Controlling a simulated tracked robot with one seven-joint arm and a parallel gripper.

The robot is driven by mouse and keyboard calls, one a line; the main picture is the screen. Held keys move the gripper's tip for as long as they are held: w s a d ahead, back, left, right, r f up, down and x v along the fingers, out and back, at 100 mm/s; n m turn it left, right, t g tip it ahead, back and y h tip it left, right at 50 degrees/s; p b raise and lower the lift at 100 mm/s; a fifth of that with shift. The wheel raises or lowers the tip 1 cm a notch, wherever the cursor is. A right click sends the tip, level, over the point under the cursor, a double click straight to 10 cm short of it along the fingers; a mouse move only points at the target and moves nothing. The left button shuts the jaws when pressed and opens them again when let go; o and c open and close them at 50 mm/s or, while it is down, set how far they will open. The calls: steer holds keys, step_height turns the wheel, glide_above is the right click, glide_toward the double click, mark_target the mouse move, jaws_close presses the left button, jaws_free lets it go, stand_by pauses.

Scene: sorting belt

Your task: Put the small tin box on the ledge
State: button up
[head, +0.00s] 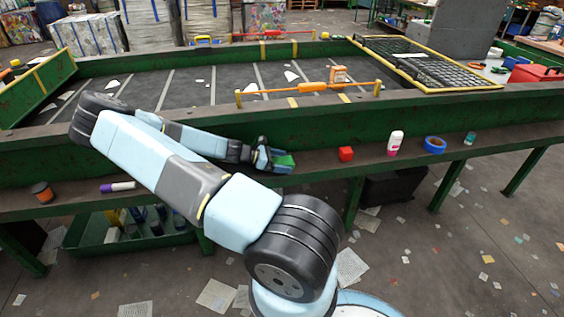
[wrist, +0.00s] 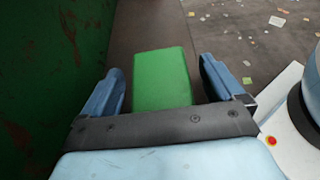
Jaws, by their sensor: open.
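A small green box (head: 285,161), which looks like the tin box, is at the ledge (head: 318,172) along the green belt wall. In the wrist view the green box (wrist: 160,80) lies between the two blue fingers, with a visible gap on each side. My gripper (head: 270,158) is open around it, low over the ledge. The box appears to rest on the ledge, but its underside is hidden. My arm hides part of the ledge to the left.
The belt wall (head: 330,135) rises behind.

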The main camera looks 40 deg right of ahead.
steer(key=shift+v, duration=3.75)
